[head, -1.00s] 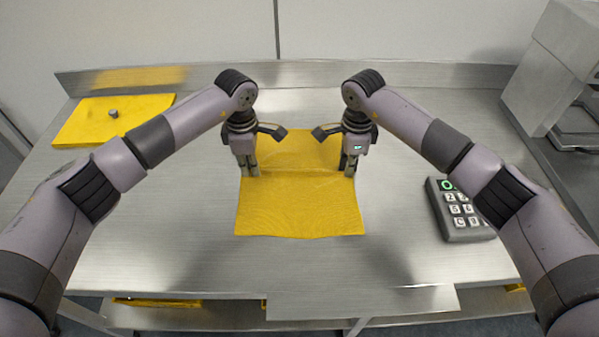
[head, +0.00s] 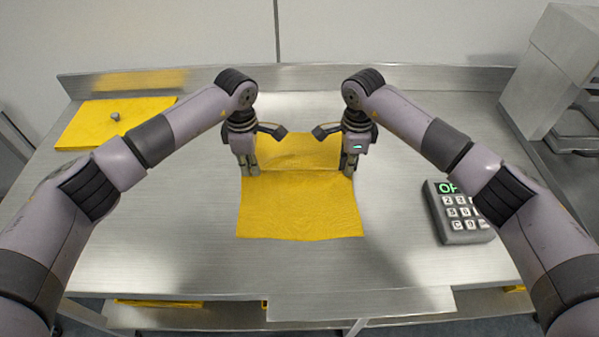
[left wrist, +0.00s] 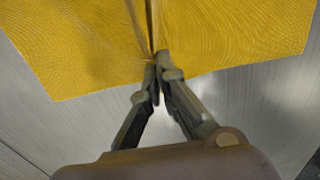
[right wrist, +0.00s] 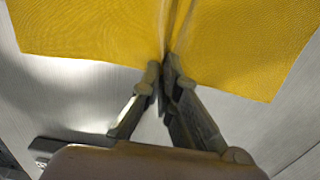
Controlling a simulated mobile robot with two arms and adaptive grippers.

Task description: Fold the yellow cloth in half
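The yellow cloth (head: 301,206) lies on the metal table between my two arms, with a raised ridge across it between the grippers. My left gripper (head: 252,172) is at the cloth's left edge. In the left wrist view its fingertips (left wrist: 158,62) are closed together on a pinched fold of the cloth (left wrist: 90,45). My right gripper (head: 347,172) is at the right edge. In the right wrist view its fingertips (right wrist: 166,68) are closed on a pinched fold of the cloth (right wrist: 240,45). The part of the cloth behind the ridge is partly hidden by the grippers.
A yellow board or folded cloth (head: 90,132) with a small grey knob (head: 115,116) lies at the back left. A keypad device (head: 457,222) with a green display stands at the right. A grey machine (head: 555,70) stands at the back right. The table's front is clear.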

